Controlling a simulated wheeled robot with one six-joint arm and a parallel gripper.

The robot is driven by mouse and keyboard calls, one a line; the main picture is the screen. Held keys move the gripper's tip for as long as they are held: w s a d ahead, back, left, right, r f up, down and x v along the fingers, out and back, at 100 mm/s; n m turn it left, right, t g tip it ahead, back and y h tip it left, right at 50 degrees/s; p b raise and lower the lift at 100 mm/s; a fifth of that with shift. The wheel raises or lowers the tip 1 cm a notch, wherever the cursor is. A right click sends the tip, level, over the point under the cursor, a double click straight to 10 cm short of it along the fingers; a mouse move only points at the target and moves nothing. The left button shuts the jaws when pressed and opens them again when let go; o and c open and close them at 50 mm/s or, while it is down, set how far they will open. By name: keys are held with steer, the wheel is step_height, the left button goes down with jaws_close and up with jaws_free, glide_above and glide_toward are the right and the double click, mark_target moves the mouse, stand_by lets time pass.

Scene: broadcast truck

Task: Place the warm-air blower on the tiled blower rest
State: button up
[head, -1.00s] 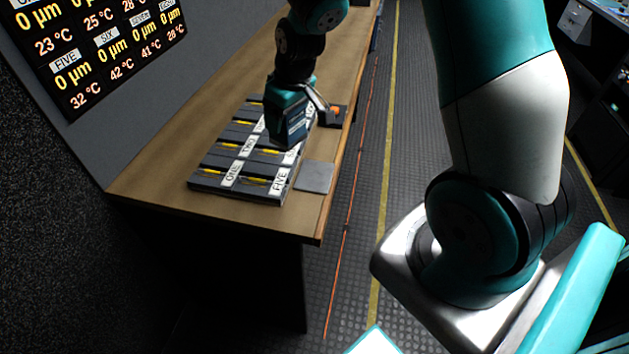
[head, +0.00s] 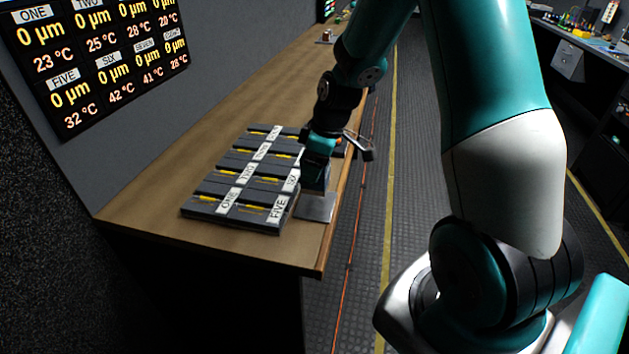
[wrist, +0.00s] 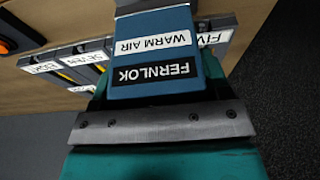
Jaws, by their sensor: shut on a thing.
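The warm-air blower is a blue block (wrist: 160,50) with labels reading FERNLOK and WARM AIR in the wrist view. In the head view its dark blue body (head: 314,174) hangs below my gripper (head: 320,146), which is shut on it. The tiled blower rest appears to be the flat grey square plate (head: 316,207) near the bench's front edge. The blower is upright over the far part of this plate and hides some of it. I cannot tell whether its lower end touches the plate.
Several dark slotted units (head: 240,190) with number labels lie on the wooden bench (head: 150,205), directly left of the plate. An orange button (wrist: 6,44) is at the wrist view's left edge. A readout board (head: 100,60) hangs on the wall. The floor aisle right of the bench is clear.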

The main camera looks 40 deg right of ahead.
steer(key=shift+f, duration=2.65)
steer(key=shift+f, duration=0.2)
steer(key=o, duration=1.3)
steer(key=shift+c, duration=0.2)
steer(key=shift+r, duration=0.15)
